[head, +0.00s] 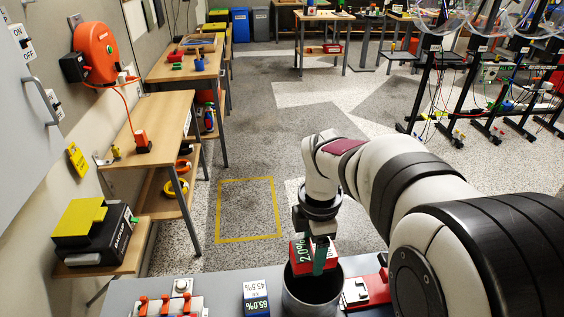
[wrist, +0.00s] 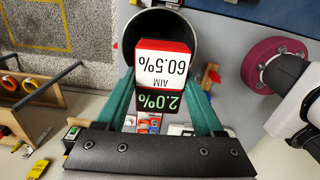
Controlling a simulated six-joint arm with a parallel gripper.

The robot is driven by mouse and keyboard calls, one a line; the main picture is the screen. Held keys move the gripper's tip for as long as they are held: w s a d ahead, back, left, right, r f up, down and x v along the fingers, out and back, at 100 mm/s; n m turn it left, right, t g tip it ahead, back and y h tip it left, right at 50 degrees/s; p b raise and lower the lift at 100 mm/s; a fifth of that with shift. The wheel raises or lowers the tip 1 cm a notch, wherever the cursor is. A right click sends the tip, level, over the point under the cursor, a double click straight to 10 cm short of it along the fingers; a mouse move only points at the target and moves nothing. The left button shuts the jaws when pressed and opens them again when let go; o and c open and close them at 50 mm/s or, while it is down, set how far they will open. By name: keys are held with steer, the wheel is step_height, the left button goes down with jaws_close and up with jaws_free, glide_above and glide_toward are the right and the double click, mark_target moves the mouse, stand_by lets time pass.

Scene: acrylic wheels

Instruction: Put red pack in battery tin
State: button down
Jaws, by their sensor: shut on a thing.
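The red pack (head: 300,252) shows a dark face reading 2.0% in the head view. In the wrist view the red pack (wrist: 165,62) shows a white label reading AIM 60.5% and the 2.0% display. My gripper (head: 320,262) is shut on it, with a green finger on each side in the wrist view (wrist: 163,88). The battery tin (head: 312,303) is a grey, open, round can directly below the pack in the head view. In the wrist view the dark mouth of the tin (wrist: 150,25) lies behind the pack's far end. I cannot tell whether the pack's lower end is inside the rim.
A blue pack (head: 256,298) reading 65.0% stands on the grey bench (head: 225,290) left of the tin. A rack with red levers (head: 165,304) is further left. A red device (head: 366,288) sits close to the tin's right side.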

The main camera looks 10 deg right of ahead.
steer(key=shift+m, duration=0.3)
steer(key=f, duration=1.2)
steer(key=d+f, duration=0.1)
steer(key=f, duration=0.4)
steer(key=shift+w+f, duration=0.2)
steer(key=shift+f, duration=0.2)
jaws_free()
steer(key=shift+f, duration=0.1)
